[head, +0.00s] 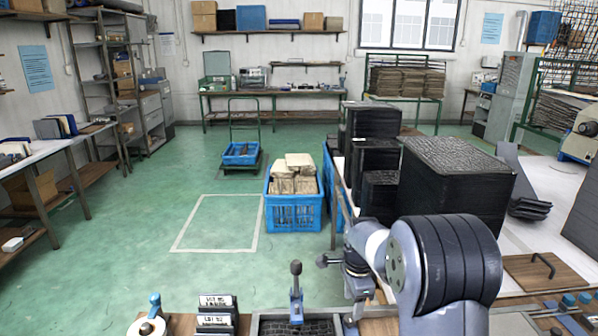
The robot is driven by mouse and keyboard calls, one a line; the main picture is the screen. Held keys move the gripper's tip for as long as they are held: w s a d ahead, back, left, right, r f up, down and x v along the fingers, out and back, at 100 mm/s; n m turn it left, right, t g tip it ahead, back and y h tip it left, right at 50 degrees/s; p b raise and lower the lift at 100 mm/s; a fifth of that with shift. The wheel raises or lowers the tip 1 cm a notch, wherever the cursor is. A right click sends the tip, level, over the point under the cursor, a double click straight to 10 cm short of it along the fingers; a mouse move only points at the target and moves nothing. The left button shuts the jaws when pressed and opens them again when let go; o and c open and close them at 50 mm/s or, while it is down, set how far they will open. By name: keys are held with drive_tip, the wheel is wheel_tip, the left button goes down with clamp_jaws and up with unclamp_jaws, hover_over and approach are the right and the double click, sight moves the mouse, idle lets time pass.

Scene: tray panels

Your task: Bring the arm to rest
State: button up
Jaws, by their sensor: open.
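My arm comes in from the lower right in the head view, its large grey-blue joint in front of the bench. My gripper (354,308) hangs down from the wrist just left of that joint, over the front edge of the bench. It is open, and I see nothing held in it. Its fingertips are small and partly lost against the dark things behind them.
Black panel stacks (455,180) stand close behind my arm. A blue crate (293,219) with wrapped packs is on the floor. The green floor at left is clear.

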sight(351, 318)
wheel_tip(351, 318, down, 6)
drive_tip(key=shift+w+r, duration=0.1)
drive_tip(key=shift+r, duration=0.1)
idle(0.5)
